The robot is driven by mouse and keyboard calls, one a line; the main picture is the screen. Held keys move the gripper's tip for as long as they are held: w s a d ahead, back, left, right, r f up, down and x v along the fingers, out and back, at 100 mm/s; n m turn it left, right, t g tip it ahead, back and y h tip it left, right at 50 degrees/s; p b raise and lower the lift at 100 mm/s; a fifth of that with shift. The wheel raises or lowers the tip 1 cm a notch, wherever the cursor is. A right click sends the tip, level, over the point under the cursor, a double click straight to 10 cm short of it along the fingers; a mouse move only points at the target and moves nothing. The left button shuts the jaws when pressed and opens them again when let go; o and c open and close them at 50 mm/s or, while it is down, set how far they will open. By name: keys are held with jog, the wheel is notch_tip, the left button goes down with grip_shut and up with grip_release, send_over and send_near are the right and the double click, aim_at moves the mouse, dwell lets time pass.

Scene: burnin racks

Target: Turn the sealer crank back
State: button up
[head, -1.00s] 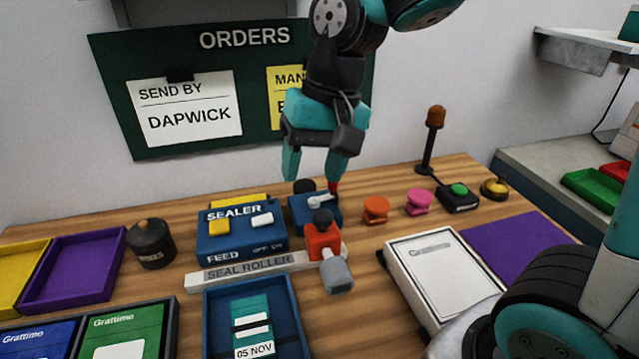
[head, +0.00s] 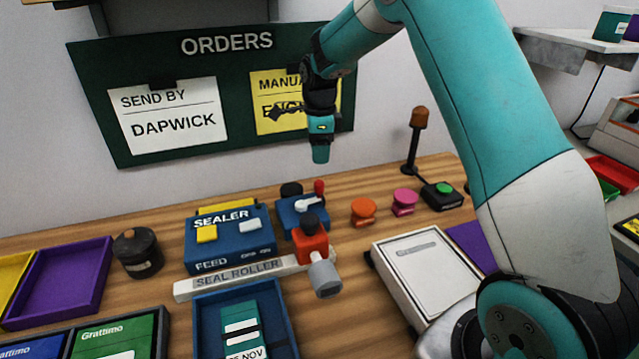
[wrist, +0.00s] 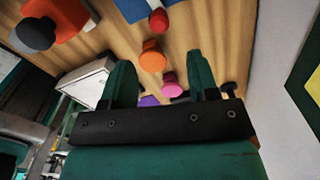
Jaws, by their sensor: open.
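The blue sealer (head: 229,240) stands on the wooden bench, with a yellow and a white button on it. Beside it on the right is a small blue block (head: 290,218) with a pale crank arm (head: 307,204) and a red knob (head: 319,187). The red knob also shows at the top of the wrist view (wrist: 158,20). My gripper (head: 320,155) hangs above and behind the crank, seen edge-on, touching nothing. In the wrist view its two green fingers (wrist: 160,80) are wide apart with nothing held between them.
A red block (head: 310,240) with a grey cylinder stands in front of the crank, at the end of the seal roller (head: 235,276). Orange (head: 363,211) and pink (head: 404,202) knobs stand to the right. A beacon post (head: 414,140) is behind them. The orders board (head: 140,85) hangs behind.

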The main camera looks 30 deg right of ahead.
aim_at(319, 181)
notch_tip(319, 181, down, 10)
jog(key=shift+f+p, duration=0.25)
jog(key=shift+p, duration=0.3)
jog(key=c, duration=0.9)
